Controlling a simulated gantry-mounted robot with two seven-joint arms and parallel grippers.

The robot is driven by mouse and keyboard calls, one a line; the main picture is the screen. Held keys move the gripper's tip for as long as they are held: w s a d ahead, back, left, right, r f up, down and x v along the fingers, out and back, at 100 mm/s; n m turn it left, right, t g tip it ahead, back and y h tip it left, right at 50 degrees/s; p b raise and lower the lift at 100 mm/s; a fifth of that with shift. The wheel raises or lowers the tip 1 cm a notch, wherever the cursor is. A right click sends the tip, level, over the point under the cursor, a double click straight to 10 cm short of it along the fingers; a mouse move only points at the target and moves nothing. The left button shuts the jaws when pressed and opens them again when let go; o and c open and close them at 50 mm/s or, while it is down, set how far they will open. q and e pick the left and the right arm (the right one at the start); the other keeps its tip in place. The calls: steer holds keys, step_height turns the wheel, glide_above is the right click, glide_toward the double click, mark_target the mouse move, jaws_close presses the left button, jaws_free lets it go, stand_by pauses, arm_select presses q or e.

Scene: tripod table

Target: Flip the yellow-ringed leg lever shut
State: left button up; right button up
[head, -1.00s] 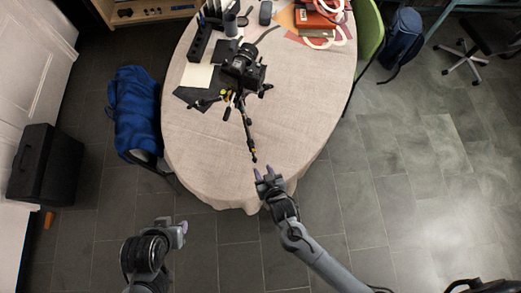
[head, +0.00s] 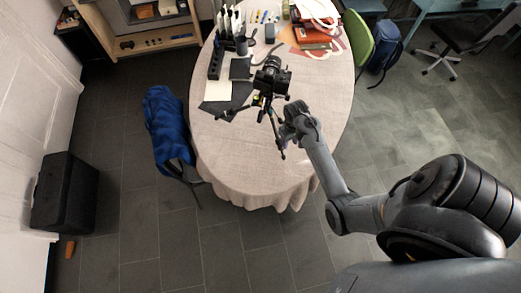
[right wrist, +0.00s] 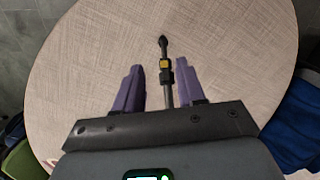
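A small black tripod (head: 270,101) with a black camera (head: 272,78) on top stands on the cloth-covered round table (head: 235,165). One leg (right wrist: 164,46) points toward the table's front edge. In the right wrist view, this leg runs between my right gripper's two purple fingers (right wrist: 159,65). A black clamp with a yellow mark (right wrist: 165,64) sits on the leg, level with the fingertips. The fingers are open, with a gap on both sides of the leg. In the head view, my right gripper (head: 292,110) is beside the tripod's right side. I cannot tell the lever's position. My left gripper is out of view.
A dark sheet (head: 225,108), a pale sheet (head: 218,91) and a black organizer (head: 216,60) lie left of the tripod. Red books (head: 310,36) are at the back right. A green chair (head: 357,38) stands at the right edge. The table's front is bare.

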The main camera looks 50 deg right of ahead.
steer(key=shift+t, duration=0.3)
steer(key=f, duration=0.2)
steer(key=w+f, duration=0.1)
steer(key=f, duration=0.2)
steer(key=w+d+f, duration=0.1)
steer(key=f, duration=0.2)
steer(key=shift+w+b, duration=0.2)
steer(key=shift+b, duration=0.15)
jaws_close()
